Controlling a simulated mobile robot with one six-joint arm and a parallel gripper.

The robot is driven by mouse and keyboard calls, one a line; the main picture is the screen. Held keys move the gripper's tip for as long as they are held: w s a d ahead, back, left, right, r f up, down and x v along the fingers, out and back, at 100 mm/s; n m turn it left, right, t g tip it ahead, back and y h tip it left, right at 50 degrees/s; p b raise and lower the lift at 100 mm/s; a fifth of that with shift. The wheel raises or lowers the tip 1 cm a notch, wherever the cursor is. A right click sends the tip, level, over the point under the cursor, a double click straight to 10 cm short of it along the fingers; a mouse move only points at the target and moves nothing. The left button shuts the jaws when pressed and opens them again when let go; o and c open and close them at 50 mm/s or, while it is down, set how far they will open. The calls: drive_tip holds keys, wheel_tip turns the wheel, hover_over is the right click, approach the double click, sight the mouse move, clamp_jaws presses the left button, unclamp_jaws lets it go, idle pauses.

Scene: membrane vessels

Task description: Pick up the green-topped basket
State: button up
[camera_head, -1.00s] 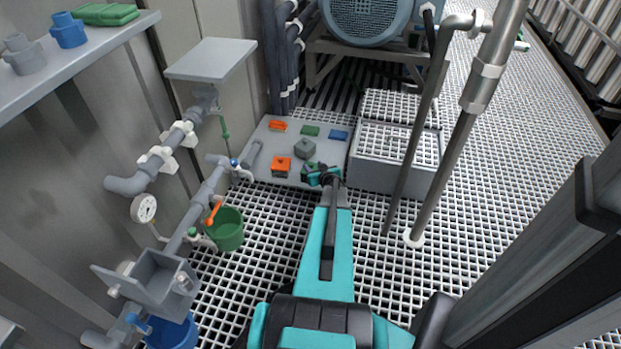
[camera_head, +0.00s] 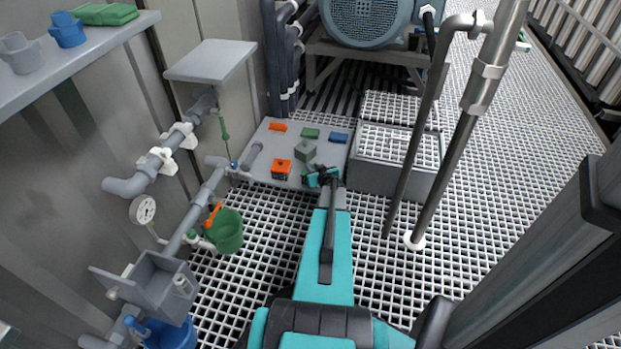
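Small blocks or baskets sit on a grey board (camera_head: 262,148) on the floor grating. In its front row are an orange-topped one (camera_head: 281,169) and, right of it, a dark green piece (camera_head: 309,168) mostly hidden by my gripper. This is probably the green-topped basket, but I cannot tell for sure. My teal gripper (camera_head: 318,178) is over the board's front right part, at or just in front of that green piece. Its fingers are too small and overlapped to show whether they are open or touching anything.
Behind are a grey block (camera_head: 305,151) and flat orange (camera_head: 278,127), green (camera_head: 310,133) and blue (camera_head: 338,137) pieces. A grey grated step (camera_head: 385,178) stands close on the right, with metal pipes (camera_head: 466,125).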

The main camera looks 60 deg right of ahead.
clamp_jaws()
drive_tip(key=shift+r, duration=0.15)
wheel_tip(320, 180, up, 10)
drive_tip(key=p, duration=0.6)
idle(0.6)
